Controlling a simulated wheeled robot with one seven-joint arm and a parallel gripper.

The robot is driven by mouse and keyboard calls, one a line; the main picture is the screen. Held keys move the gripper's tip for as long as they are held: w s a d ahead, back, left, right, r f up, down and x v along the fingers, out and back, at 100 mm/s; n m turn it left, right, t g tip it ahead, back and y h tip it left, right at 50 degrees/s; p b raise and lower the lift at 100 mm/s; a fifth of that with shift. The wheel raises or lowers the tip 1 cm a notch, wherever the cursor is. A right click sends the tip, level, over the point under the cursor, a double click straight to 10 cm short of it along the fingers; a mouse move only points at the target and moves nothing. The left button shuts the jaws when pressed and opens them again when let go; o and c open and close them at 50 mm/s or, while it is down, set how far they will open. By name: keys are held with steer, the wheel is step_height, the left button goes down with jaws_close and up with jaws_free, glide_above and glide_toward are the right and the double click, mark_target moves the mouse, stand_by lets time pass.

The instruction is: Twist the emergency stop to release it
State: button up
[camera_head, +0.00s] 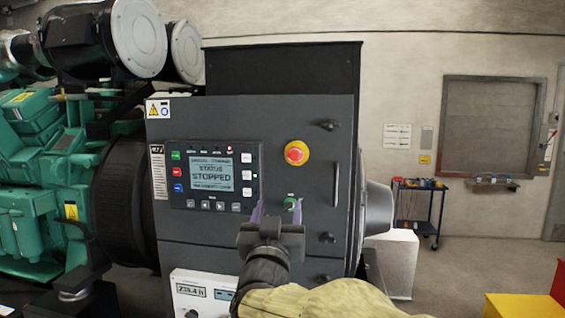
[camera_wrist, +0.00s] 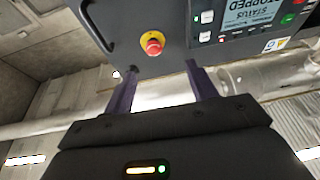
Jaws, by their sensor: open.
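The emergency stop (camera_head: 297,153) is a red mushroom button on a yellow round base, on the upper right part of the dark control panel (camera_head: 290,115). In the wrist view the emergency stop (camera_wrist: 153,45) shows ahead of the fingers, seen at an angle. My gripper (camera_head: 277,208) is open and empty. In the head view it is below the button, in front of the lower panel, with its fingers pointing up. In the wrist view my gripper (camera_wrist: 160,80) has a wide gap between its two purple fingers. It appears apart from the button.
A display (camera_head: 212,177) reading "STATUS STOPPED" is left of the button. Black latches (camera_head: 329,125) line the panel's right side. A green engine (camera_head: 35,150) stands left. A tool cart (camera_head: 418,205) is at back right.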

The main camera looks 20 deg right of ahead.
mark_target(295, 157)
steer(key=shift+s+d+r+m+h, duration=0.2)
steer(key=shift+s+r+h, duration=0.05)
steer(key=shift+r+h, duration=0.15)
steer(key=shift+s+d+r+m+h, duration=0.2)
steer(key=shift+r+h, duration=0.1)
steer(key=shift+r, duration=0.1)
steer(key=p+x, duration=0.8)
steer(key=x, duration=0.8)
steer(key=shift+r+p, duration=0.15)
steer(key=shift+p, duration=0.25)
steer(key=shift+w+d+r, duration=0.1)
steer(key=shift+w+d, duration=0.2)
steer(key=shift+w, duration=0.25)
steer(key=c, duration=1)
steer(key=shift+o, duration=0.2)
